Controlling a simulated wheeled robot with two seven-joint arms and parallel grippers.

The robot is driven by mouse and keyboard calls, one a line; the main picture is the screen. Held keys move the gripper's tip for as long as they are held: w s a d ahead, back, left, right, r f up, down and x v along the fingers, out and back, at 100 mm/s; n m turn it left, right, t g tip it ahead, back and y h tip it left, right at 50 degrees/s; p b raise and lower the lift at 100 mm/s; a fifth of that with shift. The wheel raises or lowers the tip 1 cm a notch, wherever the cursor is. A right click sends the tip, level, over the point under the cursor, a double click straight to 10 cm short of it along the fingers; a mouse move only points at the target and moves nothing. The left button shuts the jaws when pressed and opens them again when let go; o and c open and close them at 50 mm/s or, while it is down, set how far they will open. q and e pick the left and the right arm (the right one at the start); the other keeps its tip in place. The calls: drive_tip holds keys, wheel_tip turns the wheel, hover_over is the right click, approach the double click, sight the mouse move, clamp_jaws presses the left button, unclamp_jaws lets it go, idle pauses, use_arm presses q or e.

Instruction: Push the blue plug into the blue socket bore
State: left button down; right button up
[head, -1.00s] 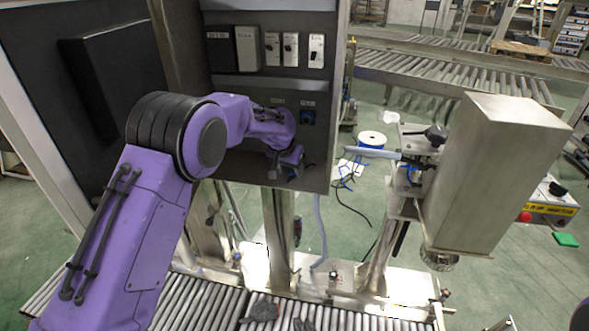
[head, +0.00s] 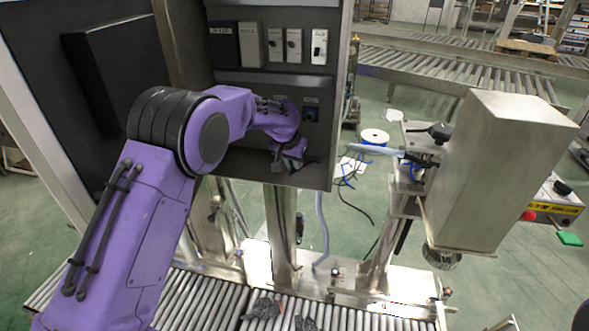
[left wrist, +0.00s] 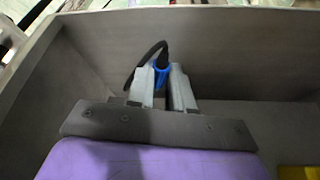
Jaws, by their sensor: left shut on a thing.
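The blue plug (left wrist: 161,74) shows in the left wrist view between the grey fingers of my left gripper (left wrist: 164,82). The fingers are shut on it, and a black cable curves up and to the left from it. In the head view my left gripper (head: 288,163) is low in front of the dark panel at the cabinet's bottom; the plug cannot be made out there. My right gripper is out of view.
The grey cabinet wall (left wrist: 225,50) lies close beyond the fingers in the left wrist view. Breakers (head: 293,46) sit above the panel. A metal machine (head: 500,170) stands to the right. Rollers (head: 205,300) run below.

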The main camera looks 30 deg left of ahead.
use_arm(q)
drive_tip(key=s+d+r+b, duration=0.5)
drive_tip(key=s+d+r, duration=0.3)
drive_tip(key=s+r, duration=0.3)
drive_tip(key=w+a+r+n+h+p, duration=0.1)
drive_tip(key=w+a+r+n+p, duration=0.2)
drive_tip(key=p, duration=0.6)
drive_tip(key=shift+w+a+r+n+t+h, duration=0.15)
drive_tip(key=shift+w+a+n+t+h, duration=0.25)
drive_tip(key=shift+w, duration=0.5)
drive_tip(key=shift+r+p, duration=0.1)
drive_tip(key=shift+p, duration=0.2)
